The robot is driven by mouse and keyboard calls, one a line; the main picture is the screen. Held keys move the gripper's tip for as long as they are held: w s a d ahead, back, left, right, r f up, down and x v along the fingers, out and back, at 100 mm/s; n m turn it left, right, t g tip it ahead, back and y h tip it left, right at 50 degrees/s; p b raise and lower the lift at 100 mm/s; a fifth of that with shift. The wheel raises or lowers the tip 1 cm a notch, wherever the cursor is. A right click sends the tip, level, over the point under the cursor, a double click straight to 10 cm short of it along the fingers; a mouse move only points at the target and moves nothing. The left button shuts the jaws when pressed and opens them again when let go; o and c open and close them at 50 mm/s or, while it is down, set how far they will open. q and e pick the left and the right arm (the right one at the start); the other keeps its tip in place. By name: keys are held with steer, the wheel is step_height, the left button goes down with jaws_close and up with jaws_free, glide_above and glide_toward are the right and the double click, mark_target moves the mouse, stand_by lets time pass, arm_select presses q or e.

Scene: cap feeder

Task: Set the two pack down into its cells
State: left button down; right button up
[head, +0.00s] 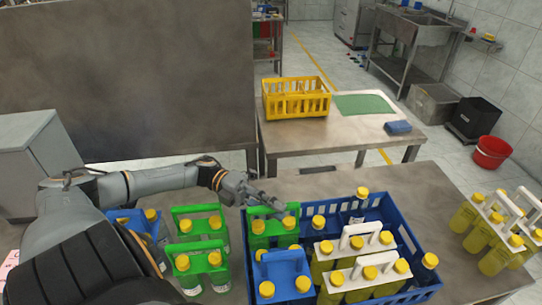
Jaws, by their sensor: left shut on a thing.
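My left gripper (278,205) is at the back left of the blue crate (413,238), shut on the handle of a green two pack (268,212). That pack holds two yellow-capped bottles and is upright, within the crate's outline. I cannot tell whether its bottles rest on the crate floor. My right gripper is not in view.
Green two packs (199,224) and a blue pack (132,214) stand left of the crate, under my left arm. White-handled packs (510,205) stand at the right. A yellow crate (296,98), green mat (363,104) and blue item (398,127) are on the table behind.

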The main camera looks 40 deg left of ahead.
arm_select(q)
steer(key=shift+w+d+f, duration=0.1)
steer(key=shift+f, duration=0.1)
stand_by(0.5)
steer(key=c, duration=1.2)
jaws_free()
steer(key=shift+f, duration=0.1)
steer(key=s+a, duration=0.2)
steer(key=a, duration=0.9)
steer(key=shift+s+a, duration=0.15)
steer(key=shift+a, duration=0.15)
